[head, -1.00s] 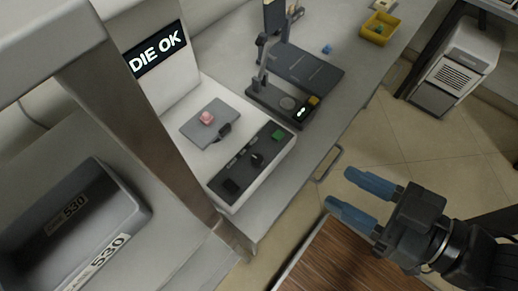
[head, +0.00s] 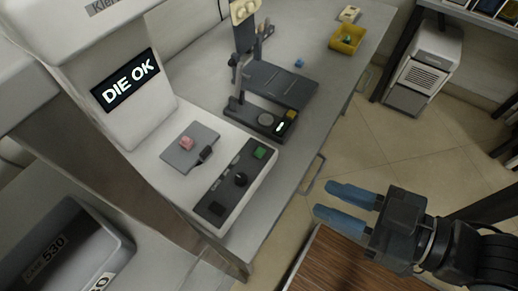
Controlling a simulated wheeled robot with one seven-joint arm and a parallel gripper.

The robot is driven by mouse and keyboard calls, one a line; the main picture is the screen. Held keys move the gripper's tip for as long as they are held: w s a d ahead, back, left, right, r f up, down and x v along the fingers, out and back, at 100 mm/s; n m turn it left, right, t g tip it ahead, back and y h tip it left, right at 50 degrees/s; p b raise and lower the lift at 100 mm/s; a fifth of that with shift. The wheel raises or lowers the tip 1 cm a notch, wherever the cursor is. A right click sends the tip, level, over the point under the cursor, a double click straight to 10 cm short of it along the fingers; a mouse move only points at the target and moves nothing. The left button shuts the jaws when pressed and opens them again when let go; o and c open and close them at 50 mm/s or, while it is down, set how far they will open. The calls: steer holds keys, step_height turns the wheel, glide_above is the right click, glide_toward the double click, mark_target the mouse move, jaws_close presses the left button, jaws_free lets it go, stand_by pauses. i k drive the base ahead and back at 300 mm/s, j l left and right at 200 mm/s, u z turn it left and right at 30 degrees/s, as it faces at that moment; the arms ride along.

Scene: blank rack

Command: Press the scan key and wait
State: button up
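My gripper (head: 345,206) is at the lower right in the head view, its two blue fingers apart with nothing between them. It is clear of the bench and its devices. A white machine with a screen (head: 127,80) reading "DIE OK" has a dark panel with a green key (head: 259,152), a black knob (head: 240,180) and a dark key (head: 216,208). A pink block (head: 186,142) sits on its grey plate. Behind it, a dark stand has a yellow key (head: 291,114) beside a small lit display (head: 280,127). No key label is readable, so I cannot tell which is scan.
A blue block (head: 299,63) and a yellow tray (head: 346,39) lie farther along the bench. A bench handle (head: 313,174) sticks out. A brown wood-grain surface (head: 342,268) is below my gripper.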

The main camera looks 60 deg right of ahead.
mark_target(259, 153)
steer(key=k+l, duration=0.1)
steer(key=l, duration=0.3)
steer(key=k+l, duration=0.1)
steer(key=l, duration=0.7)
steer(key=k+l, duration=0.15)
steer(key=l, duration=0.25)
steer(key=u, duration=0.05)
